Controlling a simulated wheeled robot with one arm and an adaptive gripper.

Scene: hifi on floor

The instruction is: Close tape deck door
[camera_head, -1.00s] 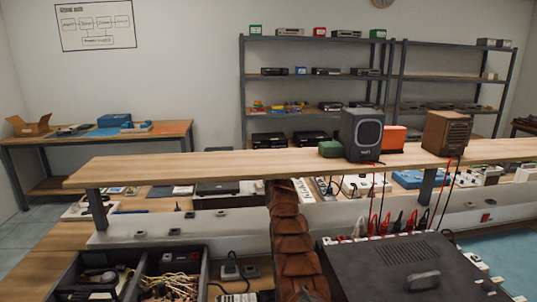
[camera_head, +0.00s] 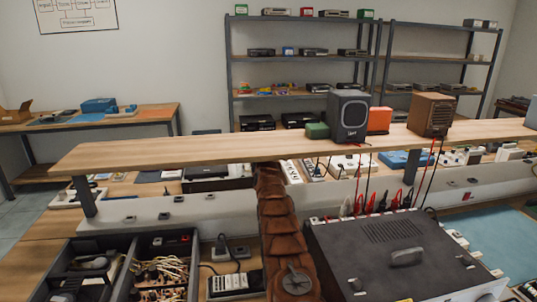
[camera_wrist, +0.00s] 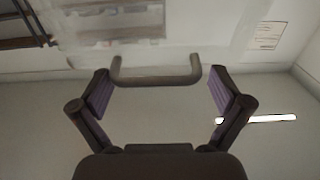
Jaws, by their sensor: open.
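My gripper (camera_wrist: 160,95) shows in the wrist view with its two dark, purple-padded fingers spread wide apart. A grey U-shaped handle (camera_wrist: 155,80) lies across the gap between the fingertips, with a clear gap to each finger. It appears to sit on a pale, see-through panel (camera_wrist: 205,45), perhaps the tape deck door; how far that panel stands open I cannot tell. In the head view, a black box (camera_head: 390,235) with vent slots and a handle-like part stands at the lower right; I cannot tell whether it is the tape deck. My gripper is outside the head view.
A raised wooden shelf (camera_head: 230,150) crosses the bench, carrying a grey speaker (camera_head: 349,115) and a brown speaker (camera_head: 429,115). Red and black leads hang behind the black box. A dark divided bin (camera_head: 118,265) of cables stands at the lower left. Metal racks (camera_head: 300,54) stand behind.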

